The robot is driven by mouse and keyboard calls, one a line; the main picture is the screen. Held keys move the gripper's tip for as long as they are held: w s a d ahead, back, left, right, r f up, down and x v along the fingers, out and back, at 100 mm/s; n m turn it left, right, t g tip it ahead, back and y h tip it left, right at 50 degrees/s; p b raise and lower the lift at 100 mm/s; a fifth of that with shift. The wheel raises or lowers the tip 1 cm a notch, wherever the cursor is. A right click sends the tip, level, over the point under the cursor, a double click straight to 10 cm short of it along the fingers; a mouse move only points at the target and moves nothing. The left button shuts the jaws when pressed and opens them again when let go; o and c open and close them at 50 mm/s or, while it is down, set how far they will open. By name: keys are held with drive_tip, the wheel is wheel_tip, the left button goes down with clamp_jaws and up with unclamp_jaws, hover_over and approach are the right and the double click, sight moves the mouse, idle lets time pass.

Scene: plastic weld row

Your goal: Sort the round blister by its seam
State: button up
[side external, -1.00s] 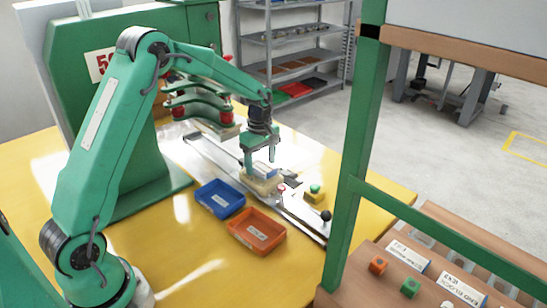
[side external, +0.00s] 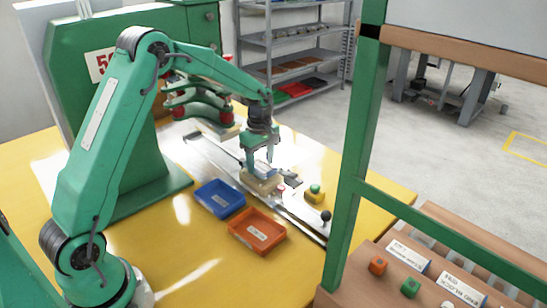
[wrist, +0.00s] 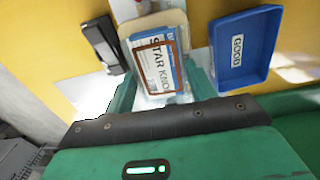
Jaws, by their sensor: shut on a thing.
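The blister pack (wrist: 160,60) is a white and blue card lettered "STAR KNOB". A brown outline on it looks rectangular with rounded corners, not round. It lies on a beige block (side external: 258,186), whose pale rim (wrist: 152,22) shows behind it in the wrist view. My gripper (side external: 264,166) is shut on the pack from its two sides, and the fingers also show in the wrist view (wrist: 162,92). The blue tray (side external: 219,197) is to the left of the block and reads "GOOD" in the wrist view (wrist: 262,40). The orange tray (side external: 257,232) is in front, its label unreadable.
The block sits on a metal rail (side external: 292,212) ending in a black knob (side external: 325,215). A yellow box with a green button (side external: 315,190) stands to the right. A green post (side external: 352,170) rises in the foreground. The yellow table left of the trays is clear.

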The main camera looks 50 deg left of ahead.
drive_tip(key=shift+r, duration=2.1)
drive_tip(key=shift+r, duration=0.1)
drive_tip(key=shift+r, duration=2.4)
drive_tip(key=s+d+f+n, duration=0.1)
drive_tip(key=s+d+f, duration=0.1)
drive_tip(key=s+d, duration=1.95)
drive_tip(key=w+a+f, duration=0.6)
drive_tip(key=w+a, duration=0.2)
drive_tip(key=shift+w+f, duration=0.15)
drive_tip(key=shift+f, duration=0.2)
